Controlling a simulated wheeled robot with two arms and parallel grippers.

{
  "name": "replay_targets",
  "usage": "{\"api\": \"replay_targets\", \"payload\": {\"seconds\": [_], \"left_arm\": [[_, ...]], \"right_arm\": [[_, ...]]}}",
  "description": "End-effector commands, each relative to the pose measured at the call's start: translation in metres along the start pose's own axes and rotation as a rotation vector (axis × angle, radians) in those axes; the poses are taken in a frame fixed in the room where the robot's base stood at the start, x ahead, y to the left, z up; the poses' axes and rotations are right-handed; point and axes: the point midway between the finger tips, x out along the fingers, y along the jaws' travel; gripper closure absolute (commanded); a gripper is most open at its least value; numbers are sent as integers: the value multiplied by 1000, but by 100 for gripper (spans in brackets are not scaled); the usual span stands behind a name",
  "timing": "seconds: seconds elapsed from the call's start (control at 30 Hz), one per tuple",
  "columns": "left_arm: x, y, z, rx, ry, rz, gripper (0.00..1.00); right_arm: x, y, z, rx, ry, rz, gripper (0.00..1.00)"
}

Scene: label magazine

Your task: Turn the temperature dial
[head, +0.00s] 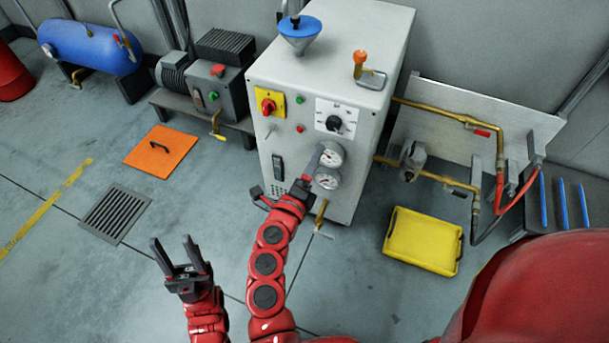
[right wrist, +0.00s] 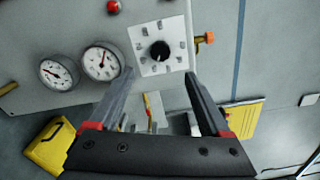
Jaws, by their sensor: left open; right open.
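The temperature dial (head: 334,123) is a black round knob on a white marked plate on the front of the grey cabinet (head: 385,40). In the right wrist view the dial (right wrist: 160,51) lies just beyond and between the fingertips, with a light pointer mark. My right gripper (head: 288,170) is open and empty in front of the cabinet, below and left of the dial in the head view. In the right wrist view its fingers (right wrist: 158,76) are spread wide and look apart from the knob. My left gripper (head: 173,248) is open and empty, low over the floor at left.
Two gauges (head: 330,154) sit below the dial, and a red switch on a yellow plate (head: 270,102) is to its left. A funnel (head: 300,30) and an orange-capped valve (head: 360,58) stand on top. A yellow tray (head: 424,240) lies on the floor at right.

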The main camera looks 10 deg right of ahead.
Motion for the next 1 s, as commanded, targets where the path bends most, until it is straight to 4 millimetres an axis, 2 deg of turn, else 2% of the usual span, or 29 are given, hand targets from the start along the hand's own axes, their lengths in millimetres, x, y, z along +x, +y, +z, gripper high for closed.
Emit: {"api": "replay_targets", "payload": {"seconds": [0.1,0.33,1.0], "left_arm": [[6,0,-1,0,0,0,50],[10,0,-2,0,0,0,50],[10,0,-2,0,0,0,50]], "right_arm": [[-26,-2,2,0,-3,1,19],[-53,-1,0,0,0,-1,19],[-54,-3,-4,-20,10,-21,19]]}}
